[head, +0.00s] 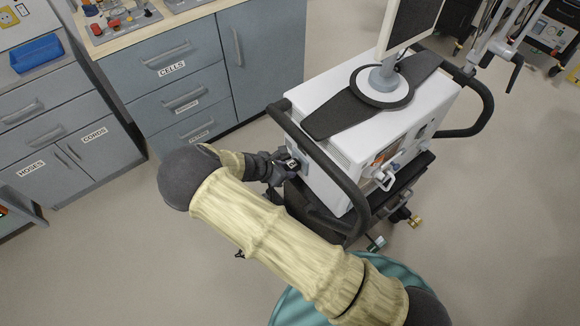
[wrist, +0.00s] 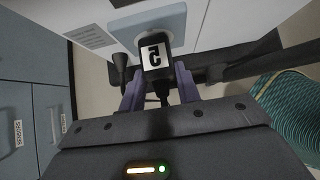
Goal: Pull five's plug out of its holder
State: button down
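The black plug with a white "5" label (wrist: 155,55) sits at a blue-grey plate (wrist: 121,27) on the side of the white ventilator (head: 340,125). A dark cable runs down from the plug. In the wrist view, the two purple fingers of my gripper (wrist: 160,85) stand on either side of the plug's lower end, very close to it. I cannot tell whether they press on it. In the head view my gripper (head: 282,166) is at the ventilator's near left side, and its fingers are mostly hidden.
The ventilator's black handle rail (head: 318,160) passes close beside my gripper. Drawers labelled CELLS (head: 172,68) and cabinets labelled HOSES and CORDS stand at left. A blue bin (head: 37,53) rests on the left counter. The floor between cabinets and ventilator is clear.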

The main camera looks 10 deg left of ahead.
jog(key=shift+s+a, duration=0.4)
dwell(0.7)
jog(key=shift+s+a+p, duration=0.4)
jog(key=shift+s+a, duration=0.95)
jog(key=shift+s, duration=0.3)
